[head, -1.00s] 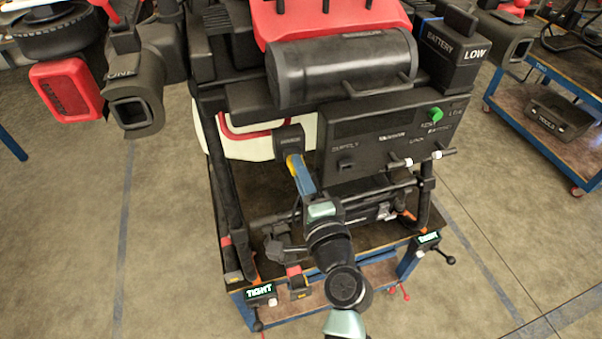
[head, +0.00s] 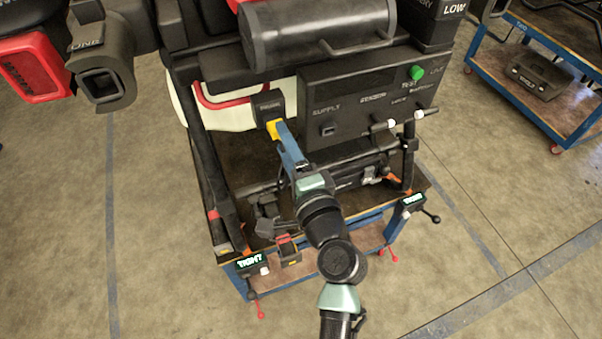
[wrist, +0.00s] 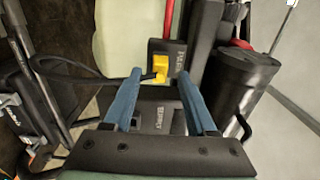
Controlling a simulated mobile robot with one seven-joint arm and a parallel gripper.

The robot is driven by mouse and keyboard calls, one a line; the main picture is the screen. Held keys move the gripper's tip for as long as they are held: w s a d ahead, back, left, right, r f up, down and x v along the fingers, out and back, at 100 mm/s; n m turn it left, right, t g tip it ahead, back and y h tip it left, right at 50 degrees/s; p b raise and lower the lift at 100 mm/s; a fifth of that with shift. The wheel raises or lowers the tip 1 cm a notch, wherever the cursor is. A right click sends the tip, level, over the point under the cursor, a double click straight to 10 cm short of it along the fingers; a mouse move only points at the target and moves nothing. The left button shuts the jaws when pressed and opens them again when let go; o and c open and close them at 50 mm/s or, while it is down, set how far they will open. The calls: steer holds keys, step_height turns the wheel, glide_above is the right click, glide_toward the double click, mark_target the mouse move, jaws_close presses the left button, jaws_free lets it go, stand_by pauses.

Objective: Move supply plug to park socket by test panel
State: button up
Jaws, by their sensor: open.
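The yellow supply plug (head: 272,128) is at the front of a small dark socket block (head: 268,104), left of the dark test panel (head: 370,95). In the wrist view the plug (wrist: 161,66) sits against the block (wrist: 165,50), with a black cable running left from it. It appears seated, but the contact itself is hidden. My gripper (head: 281,130) is open, its blue fingers on either side of the plug's line. In the wrist view the fingertips (wrist: 160,75) show a gap on both sides of the plug. The panel's socket marked SUPPLY (head: 328,129) shows no plug.
A dark cylinder (head: 318,32) lies above the panel. Two pale-tipped levers (head: 392,122) stick out below the panel's right side. Posts and clamps marked TIGHT (head: 250,261) stand at the stand's front corners. Another cart (head: 540,80) is at right; open floor lies around.

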steer(key=b+v, duration=0.2)
steer(key=v, duration=0.8)
steer(key=shift+s, duration=0.25)
steer(key=shift+r, duration=0.1)
steer(key=w+a+r+n+t+h, duration=0.15)
steer(key=r+n, duration=0.35)
steer(key=r, duration=0.6)
steer(key=w+a+r+n+t, duration=0.1)
steer(key=w+r+n+t, duration=0.3)
steer(key=r, duration=0.7)
steer(key=s+r+n+t+h, duration=0.2)
steer(key=s+r, duration=0.3)
steer(key=r, duration=0.6)
steer(key=s+r+n+t+h, duration=0.2)
steer(key=s+r, duration=0.3)
steer(key=r, duration=0.6)
steer(key=shift+s+a+n+t, duration=0.25)
steer(key=shift+a+n+t, duration=0.1)
steer(key=shift+n, duration=0.35)
steer(key=shift+r, duration=0.1)
steer(key=shift+c, duration=0.6)
